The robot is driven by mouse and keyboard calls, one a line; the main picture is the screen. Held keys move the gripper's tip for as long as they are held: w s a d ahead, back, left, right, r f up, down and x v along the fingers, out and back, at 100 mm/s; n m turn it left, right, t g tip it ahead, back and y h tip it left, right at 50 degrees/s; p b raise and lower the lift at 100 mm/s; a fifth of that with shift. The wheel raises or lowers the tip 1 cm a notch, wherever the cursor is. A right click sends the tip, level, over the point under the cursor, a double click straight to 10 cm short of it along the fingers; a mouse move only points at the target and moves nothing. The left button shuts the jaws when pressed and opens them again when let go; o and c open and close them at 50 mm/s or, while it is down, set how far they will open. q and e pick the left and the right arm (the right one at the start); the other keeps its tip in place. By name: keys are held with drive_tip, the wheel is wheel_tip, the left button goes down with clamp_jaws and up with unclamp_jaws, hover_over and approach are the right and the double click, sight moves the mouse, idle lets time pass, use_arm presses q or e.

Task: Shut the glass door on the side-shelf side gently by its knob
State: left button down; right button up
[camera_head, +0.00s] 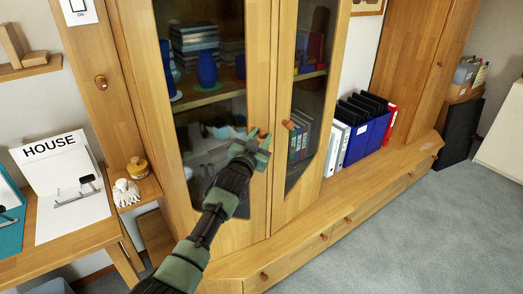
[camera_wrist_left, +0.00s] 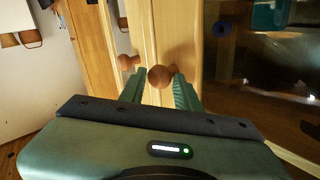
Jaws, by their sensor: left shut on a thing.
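The glass door on the side-shelf side (camera_head: 262,60) is the left of two wood-framed doors on the cabinet. Its round wooden knob (camera_head: 263,134) is near its inner edge, and shows large in the left wrist view (camera_wrist_left: 160,78). My left gripper (camera_head: 258,143) is shut on this knob, with a green finger on each side in the left wrist view (camera_wrist_left: 159,90). The door stands nearly in line with the other glass door (camera_head: 283,80); I cannot tell whether a small gap remains. My right gripper is not in view.
The other door's knob (camera_head: 289,124) is close beside my fingers. Blue binders (camera_head: 366,136) stand at right on the low drawer unit (camera_head: 300,236). Grey floor lies in front.

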use_arm(q)
drive_tip(key=shift+d+r, duration=0.55)
drive_tip(key=shift+r, duration=0.25)
drive_tip(key=c, duration=1.3)
unclamp_jaws()
drive_tip(key=shift+o, duration=1.2)
drive_tip(key=shift+d+r, duration=0.1)
drive_tip(key=shift+d, duration=0.1)
drive_tip(key=shift+a, duration=0.1)
drive_tip(key=shift+s+f+h, duration=0.3)
drive_tip(key=shift+f, duration=0.25)
drive_tip(key=v, duration=0.7)
drive_tip(key=shift+a, duration=0.25)
drive_tip(key=shift+s+f, duration=0.1)
